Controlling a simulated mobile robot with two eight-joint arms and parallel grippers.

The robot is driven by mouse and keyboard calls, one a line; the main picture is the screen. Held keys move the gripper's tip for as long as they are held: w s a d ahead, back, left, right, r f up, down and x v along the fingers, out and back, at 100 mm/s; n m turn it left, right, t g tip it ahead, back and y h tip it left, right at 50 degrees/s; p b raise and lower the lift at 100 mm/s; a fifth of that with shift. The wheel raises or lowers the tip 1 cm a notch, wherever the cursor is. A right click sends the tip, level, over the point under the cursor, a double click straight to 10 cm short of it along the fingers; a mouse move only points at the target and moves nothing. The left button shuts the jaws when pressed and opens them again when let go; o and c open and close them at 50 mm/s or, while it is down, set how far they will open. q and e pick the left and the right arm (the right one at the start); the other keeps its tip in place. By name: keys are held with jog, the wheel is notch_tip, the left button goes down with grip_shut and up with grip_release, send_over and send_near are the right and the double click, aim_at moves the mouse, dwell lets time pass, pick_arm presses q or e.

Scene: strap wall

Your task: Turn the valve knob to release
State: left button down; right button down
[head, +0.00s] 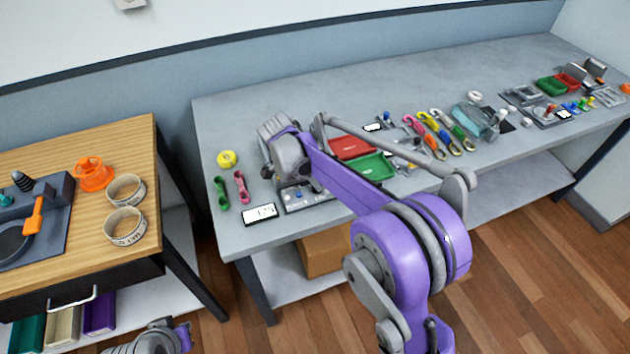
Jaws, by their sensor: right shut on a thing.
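My right gripper (287,178) reaches down over a small grey panel (301,203) near the front left edge of the grey workbench. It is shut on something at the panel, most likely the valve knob. The knob itself is hidden behind the gripper and wrist, so its angle cannot be read. Small light and dark details show on the front of the panel. Part of my left arm's end (155,340) shows at the bottom left, low beside the wooden table; its fingers cannot be made out.
A white label (260,214), green and pink straps (241,187) and a yellow round piece (227,159) lie left of the panel. Red (352,147) and green (372,167) trays lie right. A wooden table (80,155) holds rings and an orange spool.

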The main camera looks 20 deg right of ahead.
jog(key=c, duration=0.9)
grip_release()
jog(key=shift+r, duration=0.15)
jog(key=v, duration=1)
jog(key=shift+r, duration=0.25)
jog(key=shift+s+a, duration=0.1)
jog(key=s+d+f+n+t+y, duration=0.1)
jog(key=s+f+n, duration=0.3)
jog(key=s+n, duration=0.5)
jog(key=s+d+f+n+t+y, duration=0.1)
jog(key=s+f+n+t+y, duration=0.2)
jog(key=s+n, duration=0.5)
jog(key=s+f+t, duration=0.1)
jog(key=s, duration=0.9)
jog(key=shift+n+y+p, duration=0.3)
jog(key=shift+n+p, duration=0.05)
jog(key=shift+n, duration=0.05)
